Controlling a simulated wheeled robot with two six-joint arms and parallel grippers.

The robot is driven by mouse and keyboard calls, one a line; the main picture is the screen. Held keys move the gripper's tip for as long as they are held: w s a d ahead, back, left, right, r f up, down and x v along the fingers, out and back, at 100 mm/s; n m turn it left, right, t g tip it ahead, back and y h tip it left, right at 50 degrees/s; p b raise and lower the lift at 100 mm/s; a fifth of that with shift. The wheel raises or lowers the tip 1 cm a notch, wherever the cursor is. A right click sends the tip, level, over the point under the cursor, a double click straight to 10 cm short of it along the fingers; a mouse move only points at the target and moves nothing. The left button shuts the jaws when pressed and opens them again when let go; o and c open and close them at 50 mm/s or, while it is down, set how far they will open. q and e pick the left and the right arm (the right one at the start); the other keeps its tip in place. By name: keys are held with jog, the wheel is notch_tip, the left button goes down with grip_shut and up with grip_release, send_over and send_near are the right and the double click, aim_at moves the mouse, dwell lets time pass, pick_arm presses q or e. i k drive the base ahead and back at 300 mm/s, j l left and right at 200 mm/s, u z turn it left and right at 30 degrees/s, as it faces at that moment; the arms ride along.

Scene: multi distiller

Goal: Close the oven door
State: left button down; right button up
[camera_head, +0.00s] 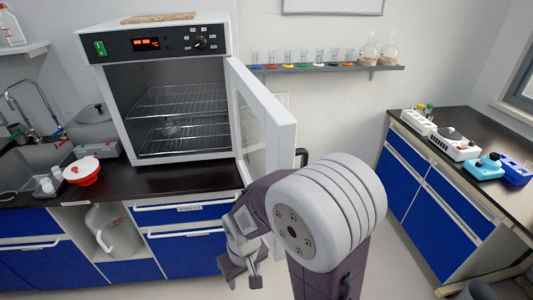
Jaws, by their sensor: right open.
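The oven (163,32) stands on the dark counter at the left, with its control panel on top and wire racks (178,100) inside. Its door (264,112) is hinged at the right side and stands open, swung out toward me. My right gripper (242,276) is low in front of the blue drawers, below the door's lower edge, and looks open and empty. My right arm hides part of the door's lower right side. A dark handle (301,157) shows at the door's outer edge. My left gripper is not in view.
A sink (44,151) and a red bowl with a white lid (82,171) are left of the oven. A wall shelf (325,68) holds beakers and flasks. A second counter (452,142) with instruments stands at the right. Open floor lies between the counters.

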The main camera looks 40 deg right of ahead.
aim_at(262, 149)
jog(key=l+u, duration=0.1)
jog(key=l, duration=0.25)
jog(key=k+l, duration=0.15)
jog(key=l, duration=0.2)
jog(key=l+u, duration=0.15)
jog(key=l, duration=0.25)
jog(key=k+l, duration=0.15)
jog(key=l, duration=0.2)
jog(key=u, duration=0.05)
